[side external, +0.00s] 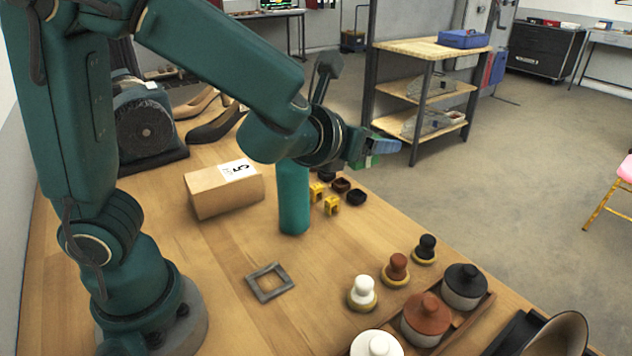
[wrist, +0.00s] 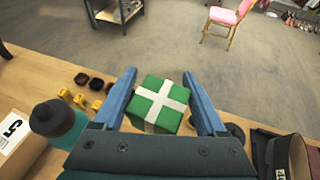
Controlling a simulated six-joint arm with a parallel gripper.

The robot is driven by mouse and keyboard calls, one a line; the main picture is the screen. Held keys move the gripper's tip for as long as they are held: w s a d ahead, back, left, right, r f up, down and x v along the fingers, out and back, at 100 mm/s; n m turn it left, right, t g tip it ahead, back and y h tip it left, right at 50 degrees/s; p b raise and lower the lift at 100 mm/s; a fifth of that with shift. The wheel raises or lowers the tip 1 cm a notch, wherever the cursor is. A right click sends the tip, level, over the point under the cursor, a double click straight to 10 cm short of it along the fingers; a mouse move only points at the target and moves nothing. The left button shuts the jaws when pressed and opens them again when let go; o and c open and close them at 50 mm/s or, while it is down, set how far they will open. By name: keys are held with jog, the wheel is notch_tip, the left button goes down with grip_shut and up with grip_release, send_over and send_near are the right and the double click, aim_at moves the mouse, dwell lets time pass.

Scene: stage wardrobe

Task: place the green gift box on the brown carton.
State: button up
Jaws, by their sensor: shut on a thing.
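The green gift box (wrist: 158,104), with a white ribbon cross, is between the two blue fingers of my gripper (wrist: 160,82) in the wrist view. My gripper is shut on it. In the side view my gripper (side external: 380,148) is raised above the far right edge of the table, with only a small green part of the gift box (side external: 372,161) showing. The brown carton (side external: 222,193), with a white label, lies on the table to the left of my gripper. The carton (wrist: 24,146) also shows at the left edge of the wrist view.
A teal bottle (side external: 293,203) stands between the carton and the gripper. Small yellow and dark pieces (side external: 332,205) lie beside it. A grey square frame (side external: 269,282) lies in front. Knobbed pots (side external: 427,313) stand at the front right; shoes (side external: 215,128) are behind the carton.

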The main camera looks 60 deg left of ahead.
notch_tip(320, 180, up, 4)
jog(key=s+a+n+g+y, duration=0.2)
jog(key=a+n+y, duration=0.2)
jog(key=a, duration=0.7)
jog(key=s+a+n+g+y, duration=0.4)
jog(key=s+a+n+g, duration=0.2)
jog(key=s+a, duration=0.8)
jog(key=a, duration=0.2)
jog(key=shift+a+n+y, duration=0.3)
jog(key=shift+a+y, duration=0.05)
jog(key=shift+y, duration=0.05)
jog(key=s+a+n+g, duration=0.1)
jog(key=s, duration=0.2)
jog(key=s+a+n+g, duration=0.1)
jog(key=s+g, duration=0.1)
jog(key=s, duration=0.2)
jog(key=s+a+f+n+g, duration=0.1)
jog(key=s+a+n, duration=0.1)
jog(key=s, duration=0.1)
jog(key=shift+s+g+y, duration=0.2)
jog(key=shift+g+y, duration=0.2)
send_over(218, 168)
notch_tip(218, 168, down, 11)
jog(key=shift+a+f, duration=0.1)
jog(key=shift+f, duration=1.95)
jog(key=shift+c, duration=0.2)
